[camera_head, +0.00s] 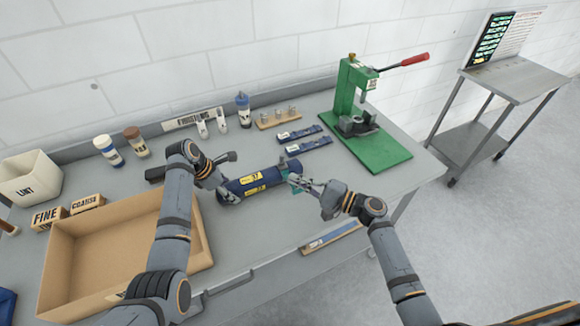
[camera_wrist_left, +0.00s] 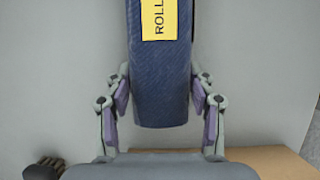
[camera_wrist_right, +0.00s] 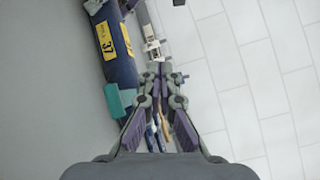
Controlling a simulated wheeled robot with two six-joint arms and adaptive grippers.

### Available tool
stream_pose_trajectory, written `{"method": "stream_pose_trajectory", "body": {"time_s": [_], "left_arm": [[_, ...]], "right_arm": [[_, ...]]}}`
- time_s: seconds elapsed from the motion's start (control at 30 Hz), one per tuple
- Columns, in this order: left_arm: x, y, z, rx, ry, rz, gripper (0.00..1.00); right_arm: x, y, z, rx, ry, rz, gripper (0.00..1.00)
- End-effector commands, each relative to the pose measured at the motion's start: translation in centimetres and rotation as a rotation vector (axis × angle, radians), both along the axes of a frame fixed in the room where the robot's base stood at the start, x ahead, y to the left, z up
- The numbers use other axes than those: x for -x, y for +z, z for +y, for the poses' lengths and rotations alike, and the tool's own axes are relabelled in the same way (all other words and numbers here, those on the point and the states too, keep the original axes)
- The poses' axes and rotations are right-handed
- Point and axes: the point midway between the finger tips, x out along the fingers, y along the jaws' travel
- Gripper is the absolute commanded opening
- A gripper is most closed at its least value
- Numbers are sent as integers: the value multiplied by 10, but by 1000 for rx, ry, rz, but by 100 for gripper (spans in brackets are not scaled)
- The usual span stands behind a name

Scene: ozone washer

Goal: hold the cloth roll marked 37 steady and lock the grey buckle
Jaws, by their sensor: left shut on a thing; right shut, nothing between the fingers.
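The dark blue cloth roll (camera_head: 238,189) lies on the grey bench with yellow labels, one reading 37. In the right wrist view the 37 label on the roll (camera_wrist_right: 118,66) is clear. My left gripper (camera_head: 226,190) is shut on the roll's left end; the left wrist view shows its fingers on both sides of the roll (camera_wrist_left: 160,100). My right gripper (camera_head: 296,182) is at the roll's right end, its fingertips together and empty. A teal piece (camera_wrist_right: 119,100) sits on the roll's near end.
A shallow cardboard-brown tray (camera_head: 62,290) stands at the front left. Two dark blue strips (camera_head: 309,144) lie behind the roll. A green press (camera_head: 375,150) stands at the right. Bottles and a small wooden rack (camera_head: 278,118) line the back.

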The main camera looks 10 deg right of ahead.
Motion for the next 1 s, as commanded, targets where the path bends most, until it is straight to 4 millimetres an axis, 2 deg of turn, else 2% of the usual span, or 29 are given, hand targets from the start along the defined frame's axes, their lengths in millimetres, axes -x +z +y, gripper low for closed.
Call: {"method": "stream_pose_trajectory", "body": {"time_s": [0.17,0.4,0.6,0.8,1.0], "left_arm": [[0,0,0,0,0,0,1],[0,0,0,0,0,0,1],[0,0,0,0,0,0,1],[0,0,0,0,0,0,1],[0,0,0,0,0,0,1]], "right_arm": [[-1,4,-16,-422,108,493,0],[-8,-17,-37,-958,156,1199,0],[-13,-31,-56,-1359,211,1710,0],[-15,-38,-67,-1589,259,1997,0],[-15,-40,-69,-1640,272,2063,0]]}}
